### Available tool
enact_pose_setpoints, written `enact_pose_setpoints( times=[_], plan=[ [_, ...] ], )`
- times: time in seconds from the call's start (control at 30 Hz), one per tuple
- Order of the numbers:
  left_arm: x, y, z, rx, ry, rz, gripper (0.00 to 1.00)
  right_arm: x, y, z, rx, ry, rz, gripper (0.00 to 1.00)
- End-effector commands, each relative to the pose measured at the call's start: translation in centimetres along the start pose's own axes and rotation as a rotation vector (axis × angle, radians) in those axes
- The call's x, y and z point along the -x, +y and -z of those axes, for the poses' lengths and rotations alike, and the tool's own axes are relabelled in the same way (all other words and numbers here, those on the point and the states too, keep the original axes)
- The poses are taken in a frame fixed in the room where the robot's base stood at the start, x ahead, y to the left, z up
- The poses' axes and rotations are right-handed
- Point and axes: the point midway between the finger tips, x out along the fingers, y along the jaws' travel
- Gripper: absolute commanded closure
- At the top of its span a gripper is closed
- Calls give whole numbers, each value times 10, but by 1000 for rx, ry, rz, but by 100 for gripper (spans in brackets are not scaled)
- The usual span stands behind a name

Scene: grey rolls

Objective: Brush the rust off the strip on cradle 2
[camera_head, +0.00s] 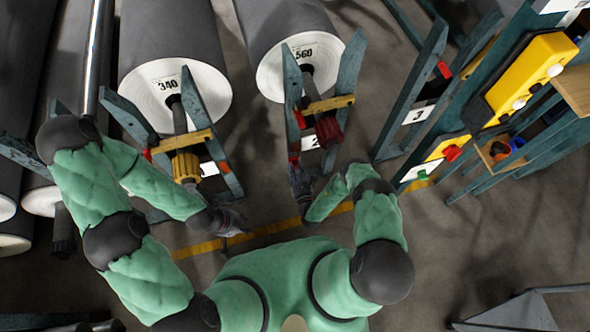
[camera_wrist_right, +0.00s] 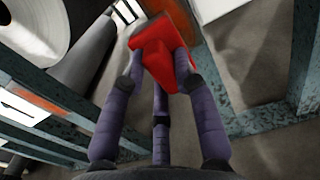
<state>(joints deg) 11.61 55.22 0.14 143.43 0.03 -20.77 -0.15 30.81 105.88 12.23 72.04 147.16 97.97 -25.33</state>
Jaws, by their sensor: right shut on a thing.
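Cradle 2 (camera_head: 347,80) stands at the top centre in the head view, under the roll marked 560 (camera_head: 292,65). Its white number plate (camera_head: 309,142) shows below the roll. My right gripper (camera_head: 298,178) is at the front of this cradle. In the right wrist view its fingers are shut on a red block-like thing (camera_wrist_right: 163,45); I cannot tell whether it is a brush or a cradle part. An orange-brown strip (camera_wrist_right: 43,98) lies along a teal bar there; I cannot tell whether it is rust. My left gripper (camera_head: 233,226) is low in front of the neighbouring cradle, its fingers unclear.
A roll marked 340 (camera_head: 168,85) sits left of cradle 2, with a yellow collar (camera_head: 186,166) on its shaft. A yellow control box (camera_head: 530,72) and a rack with a small wooden bin (camera_head: 500,150) stand at right. A yellow line (camera_head: 205,247) crosses the floor.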

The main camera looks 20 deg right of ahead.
Motion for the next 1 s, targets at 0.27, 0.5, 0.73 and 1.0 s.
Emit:
enact_pose_setpoints(
  times=[0.27,0.5,0.73,1.0],
  plan=[
    [0,0,0,0,0,0,60,-5,0,0,0,-1,-1,97],
    [0,0,0,0,0,0,60,-10,0,0,1,-1,-1,97],
    [0,0,0,0,0,0,60,-13,0,0,1,-1,0,97],
    [0,0,0,0,0,0,60,-13,-7,-1,1,-2,2,97]
  ],
)
